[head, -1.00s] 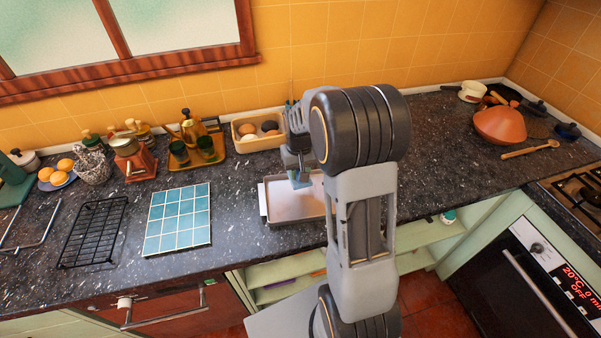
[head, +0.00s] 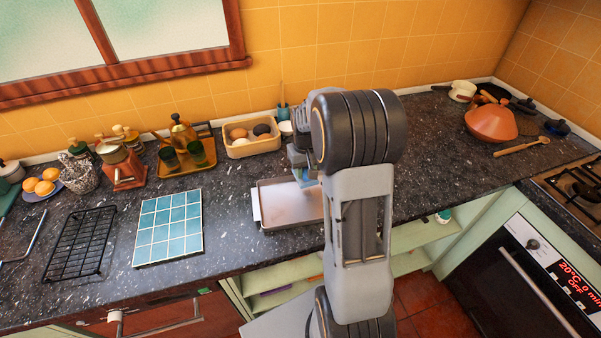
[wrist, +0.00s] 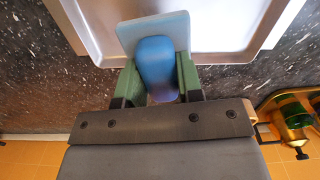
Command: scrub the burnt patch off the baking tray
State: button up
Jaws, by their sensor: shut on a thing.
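The baking tray (head: 282,207) is a shallow grey metal tray on the counter, in the middle of the head view and at the top of the wrist view (wrist: 215,25). My gripper (wrist: 156,76) has green fingers shut on the blue handle of a scrubber (wrist: 155,60) with a flat pale-blue head. In the head view my gripper (head: 304,176) is at the tray's back edge, partly hidden by my arm. The scrubber head overlaps the tray's rim in the wrist view; I cannot tell whether it touches. My arm hides the tray's right part, and no burnt patch is visible.
A blue tiled board (head: 170,228) and a black wire rack (head: 80,243) lie left of the tray. An egg box (head: 252,148) and a brass tray with green glasses (head: 188,168) stand behind. The counter right of my arm is clear up to an orange tagine (head: 491,123).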

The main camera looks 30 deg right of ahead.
aim_at(306, 192)
notch_tip(306, 192, down, 8)
jog(key=b, duration=0.5)
jog(key=shift+d+r, duration=0.1)
jog(key=shift+r, duration=0.1)
jog(key=shift+d+r, duration=0.2)
jog(key=shift+r, duration=0.05)
jog(key=shift+s+d+f, duration=0.2)
jog(key=shift+s+d, duration=0.1)
jog(key=shift+d, duration=0.45)
jog(key=shift+s+d, duration=0.25)
jog(key=shift+d, duration=0.55)
jog(key=shift+a, duration=0.2)
jog(key=shift+w+a, duration=0.25)
jog(key=shift+a, duration=0.5)
jog(key=shift+w+a, duration=0.2)
jog(key=shift+a, duration=0.55)
jog(key=shift+w+a+r+p, duration=0.1)
jog(key=shift+a+r+p, duration=0.15)
jog(key=shift+p, duration=0.3)
notch_tip(306, 192, up, 2)
jog(key=shift+w+p, duration=0.1)
jog(key=shift+p, duration=0.2)
jog(key=shift+s+d+r+p, duration=0.15)
jog(key=shift+s+r+p, duration=0.05)
jog(key=shift+r+p, duration=1.9)
jog(key=shift+r, duration=0.75)
jog(key=shift+f, duration=0.1)
